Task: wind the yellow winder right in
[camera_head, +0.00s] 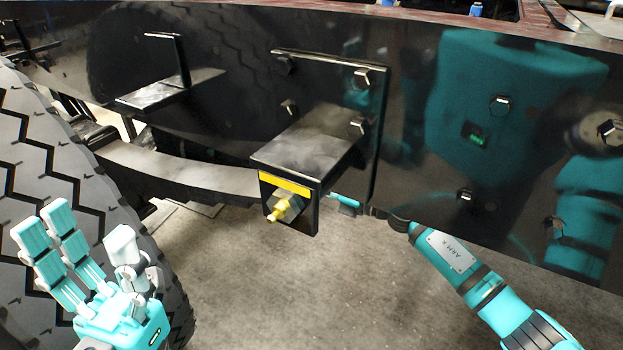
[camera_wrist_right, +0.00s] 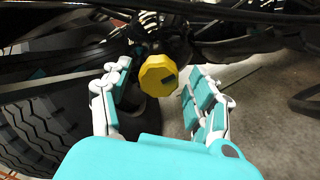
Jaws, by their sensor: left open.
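The yellow winder (camera_wrist_right: 158,76) shows in the right wrist view as a faceted yellow knob with a dark teal mark on its face. My right gripper (camera_wrist_right: 156,70) is open, with fingers on both sides of the knob and visible gaps between them and it. In the head view my right arm reaches in past the black bracket (camera_head: 305,145), and the right gripper is mostly hidden there. My left gripper (camera_head: 85,230) is open and empty at the lower left, in front of the large tyre.
A yellow-tipped fitting (camera_head: 279,209) and a yellow strip are on the bracket's front end. The black chassis side panel (camera_head: 430,120) with bolts fills the back. The large tyre (camera_head: 30,150) stands at left. Dark hoses (camera_wrist_right: 230,20) run above the knob. Bare floor (camera_head: 270,300) is below.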

